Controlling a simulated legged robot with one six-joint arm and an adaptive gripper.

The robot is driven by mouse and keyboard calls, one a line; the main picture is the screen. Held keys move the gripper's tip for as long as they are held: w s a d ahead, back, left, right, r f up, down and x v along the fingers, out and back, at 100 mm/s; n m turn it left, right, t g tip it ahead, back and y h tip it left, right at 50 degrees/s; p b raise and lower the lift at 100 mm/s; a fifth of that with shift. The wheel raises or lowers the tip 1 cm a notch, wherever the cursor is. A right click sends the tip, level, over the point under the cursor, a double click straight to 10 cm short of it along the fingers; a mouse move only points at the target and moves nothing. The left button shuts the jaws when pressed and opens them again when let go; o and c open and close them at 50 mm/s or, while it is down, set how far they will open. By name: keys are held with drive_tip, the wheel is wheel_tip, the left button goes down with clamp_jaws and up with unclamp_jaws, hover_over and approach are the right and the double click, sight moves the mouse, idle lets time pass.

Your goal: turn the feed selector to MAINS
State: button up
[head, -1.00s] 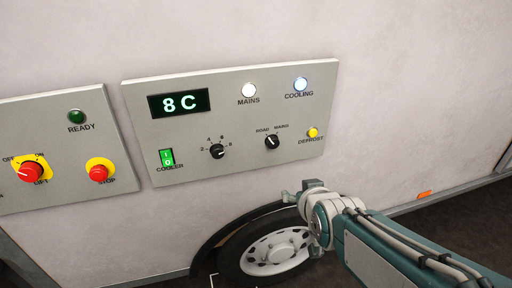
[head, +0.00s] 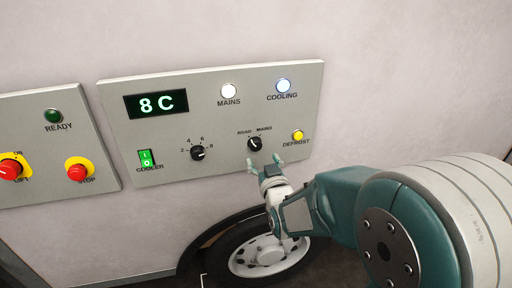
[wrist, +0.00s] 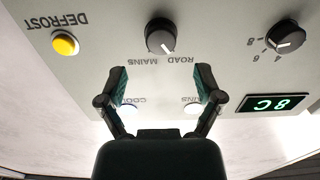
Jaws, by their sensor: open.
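The feed selector (head: 254,144) is a black knob on the grey panel, marked ROAD on its left and MAINS on its right. Its white line points toward ROAD. In the wrist view, which is upside down, the knob (wrist: 161,38) shows beyond the fingertips, roughly centred between them. My gripper (head: 268,167) is just below and right of the knob in the head view. It is open and empty, with both fingers (wrist: 161,78) spread and apart from the knob.
The yellow DEFROST button (head: 298,135) is right of the knob; the temperature dial (head: 198,153) and green COOLER switch (head: 147,158) are left. The MAINS lamp (head: 228,91) glows white, the COOLING lamp (head: 283,86) bluish white. The display (head: 157,104) reads 8 C. A wheel (head: 268,256) is below.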

sight(257, 147)
drive_tip(key=x, duration=0.5)
drive_tip(key=shift+w+a, duration=0.1)
drive_tip(key=shift+w, duration=0.15)
drive_tip(key=shift+w+a, duration=0.35)
drive_tip(key=shift+d, duration=0.15)
drive_tip(key=shift+d, duration=0.1)
drive_tip(key=shift+c, duration=1.3)
drive_tip(key=c, duration=0.9)
